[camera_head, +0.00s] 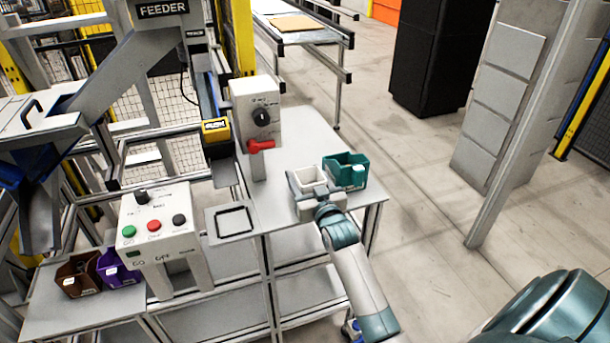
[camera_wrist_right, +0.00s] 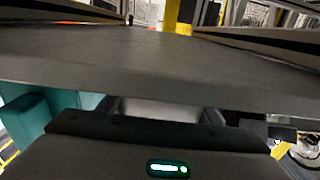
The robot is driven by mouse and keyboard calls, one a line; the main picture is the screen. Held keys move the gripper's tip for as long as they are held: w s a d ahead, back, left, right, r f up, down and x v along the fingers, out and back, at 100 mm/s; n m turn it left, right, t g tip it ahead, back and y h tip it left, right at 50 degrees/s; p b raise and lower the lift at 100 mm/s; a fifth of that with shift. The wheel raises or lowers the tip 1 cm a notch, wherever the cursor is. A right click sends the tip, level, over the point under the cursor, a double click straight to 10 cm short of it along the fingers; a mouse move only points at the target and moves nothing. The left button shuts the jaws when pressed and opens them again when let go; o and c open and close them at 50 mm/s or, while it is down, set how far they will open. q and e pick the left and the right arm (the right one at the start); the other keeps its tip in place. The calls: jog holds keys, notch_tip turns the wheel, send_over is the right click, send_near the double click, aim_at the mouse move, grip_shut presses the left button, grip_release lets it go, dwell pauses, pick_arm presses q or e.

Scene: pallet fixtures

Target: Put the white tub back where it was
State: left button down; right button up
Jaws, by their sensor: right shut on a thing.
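The white tub (camera_head: 309,176) is near the right end of the grey table, just left of a teal bin (camera_head: 345,171). My right gripper (camera_head: 316,193) is shut on the tub from the near side, and its fingers cover part of the tub's wall. Whether the tub rests on the table or is slightly raised, I cannot tell. A pale strip between the dark gripper parts in the wrist view (camera_wrist_right: 160,108) seems to be the tub. My left gripper is not in view.
A grey plate with a dark square outline (camera_head: 235,222) lies on the table to the left. A box with a knob and red handle (camera_head: 256,112) stands behind it. A button box (camera_head: 158,232), brown bin (camera_head: 78,275) and purple bin (camera_head: 120,270) are at the lower left.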

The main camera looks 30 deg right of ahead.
jog(key=shift+f, duration=0.2)
jog(key=o, duration=1)
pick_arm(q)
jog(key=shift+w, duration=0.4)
pick_arm(e)
jog(key=shift+o, duration=0.2)
